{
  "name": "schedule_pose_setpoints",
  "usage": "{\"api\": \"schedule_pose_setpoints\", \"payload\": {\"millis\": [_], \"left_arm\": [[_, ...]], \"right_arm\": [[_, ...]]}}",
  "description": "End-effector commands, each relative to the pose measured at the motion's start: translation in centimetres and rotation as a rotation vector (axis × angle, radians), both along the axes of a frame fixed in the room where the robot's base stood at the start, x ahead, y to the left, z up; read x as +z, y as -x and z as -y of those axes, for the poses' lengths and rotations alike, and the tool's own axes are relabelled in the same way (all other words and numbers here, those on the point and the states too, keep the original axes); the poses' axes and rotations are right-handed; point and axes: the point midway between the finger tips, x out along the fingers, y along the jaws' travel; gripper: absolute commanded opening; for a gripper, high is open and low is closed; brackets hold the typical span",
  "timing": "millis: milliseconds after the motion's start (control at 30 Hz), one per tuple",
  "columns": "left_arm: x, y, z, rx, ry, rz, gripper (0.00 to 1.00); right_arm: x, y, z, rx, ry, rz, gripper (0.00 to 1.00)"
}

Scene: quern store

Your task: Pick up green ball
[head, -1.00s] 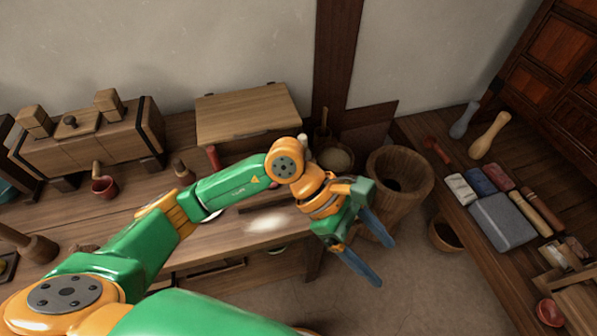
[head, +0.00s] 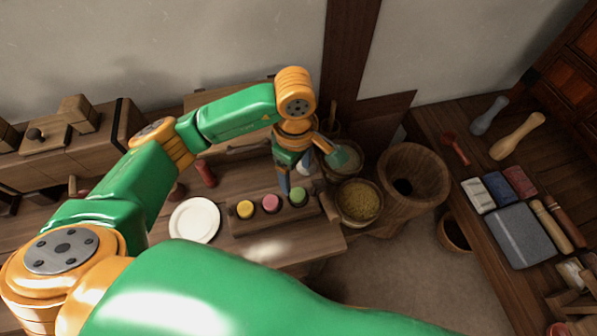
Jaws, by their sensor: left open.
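The green ball (head: 297,195) sits at the right end of a low wooden holder (head: 273,222) on the table, beside a pink ball (head: 270,203) and a yellow ball (head: 245,209). My left gripper (head: 313,176) is open and empty, pointing down just behind and above the green ball. One blue finger comes down near the ball's left side in the picture; the other stands off to the upper right. I cannot tell whether the near finger touches anything. My right gripper is out of view.
A white plate (head: 194,220) lies left of the holder. To the right stand a bowl of yellowish grain (head: 359,201) and a wooden mortar (head: 426,160). A red-handled item (head: 205,173) stands behind the plate. A side bench (head: 480,222) holds several tools.

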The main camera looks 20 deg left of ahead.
Motion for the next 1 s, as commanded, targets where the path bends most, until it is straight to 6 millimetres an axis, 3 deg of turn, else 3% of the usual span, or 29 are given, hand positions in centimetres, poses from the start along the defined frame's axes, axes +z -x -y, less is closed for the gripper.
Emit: {"api": "schedule_pose_setpoints", "payload": {"millis": [300,567,667,867,1000], "left_arm": [[-5.5,0.1,0.4,0.001,-0.001,-0.006,0.77],[-6.4,0.0,0.4,-0.002,0.0,-0.001,0.77],[-6.4,0.0,0.4,-0.002,0.001,-0.001,0.55],[-6.3,0.0,0.4,-0.001,0.001,-0.001,0.01],[-6.3,0.0,0.3,-0.001,0.001,-0.001,0.0]], "right_arm": [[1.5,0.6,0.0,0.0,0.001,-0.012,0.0],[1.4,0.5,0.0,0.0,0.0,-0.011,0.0],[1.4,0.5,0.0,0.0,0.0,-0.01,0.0],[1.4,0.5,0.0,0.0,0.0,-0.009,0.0],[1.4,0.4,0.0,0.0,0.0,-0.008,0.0]]}}
